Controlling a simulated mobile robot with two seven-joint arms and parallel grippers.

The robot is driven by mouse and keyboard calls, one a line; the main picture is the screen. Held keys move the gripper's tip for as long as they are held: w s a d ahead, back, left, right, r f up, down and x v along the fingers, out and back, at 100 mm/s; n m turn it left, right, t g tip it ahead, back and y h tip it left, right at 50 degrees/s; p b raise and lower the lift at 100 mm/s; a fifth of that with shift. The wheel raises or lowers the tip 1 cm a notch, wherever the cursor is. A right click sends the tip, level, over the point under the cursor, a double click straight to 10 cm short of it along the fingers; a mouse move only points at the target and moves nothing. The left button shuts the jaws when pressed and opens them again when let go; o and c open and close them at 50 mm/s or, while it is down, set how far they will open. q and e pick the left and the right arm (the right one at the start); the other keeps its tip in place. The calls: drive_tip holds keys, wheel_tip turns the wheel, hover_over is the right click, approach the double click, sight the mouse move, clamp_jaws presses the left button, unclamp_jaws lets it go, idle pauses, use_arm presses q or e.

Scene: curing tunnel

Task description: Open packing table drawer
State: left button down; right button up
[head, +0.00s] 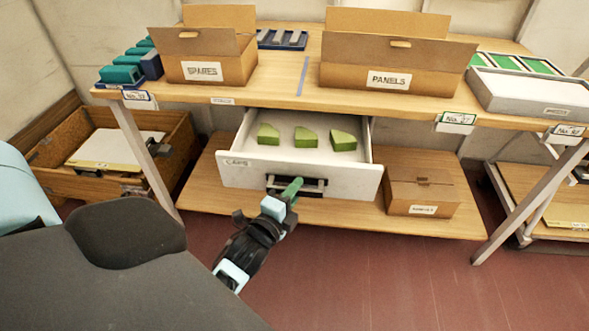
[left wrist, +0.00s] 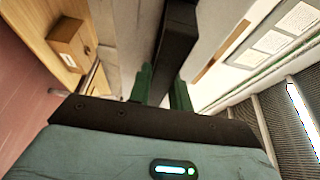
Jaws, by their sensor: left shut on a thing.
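The white packing table drawer (head: 240,174) hangs under the wooden packing table (head: 270,98) and is pulled out, its inside showing. Several green blocks (head: 306,137) lie in it. Its dark handle (head: 312,186) sits at the middle of the front panel. My left gripper (head: 292,188), with green fingers, is at the handle and shut on it. In the left wrist view the green fingers (left wrist: 163,85) stand on both sides of the dark handle bar (left wrist: 178,45). My right gripper is not in view.
On the table stand a SPARES box (head: 203,72) and a PANELS box (head: 388,79). A closed carton (head: 420,192) sits on the lower shelf, right of the drawer. A wooden crate (head: 170,150) stands at left. Red floor in front is clear.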

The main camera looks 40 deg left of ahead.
use_arm(q)
drive_tip(key=c, duration=1.3)
unclamp_jaws()
drive_tip(key=shift+s, duration=0.1)
drive_tip(key=shift+s+d, duration=0.2)
drive_tip(key=shift+s, duration=1.05)
drive_tip(key=shift+s+d, duration=0.2)
drive_tip(key=shift+s, duration=1.05)
drive_tip(key=shift+s+d, duration=0.2)
drive_tip(key=shift+s, duration=1.05)
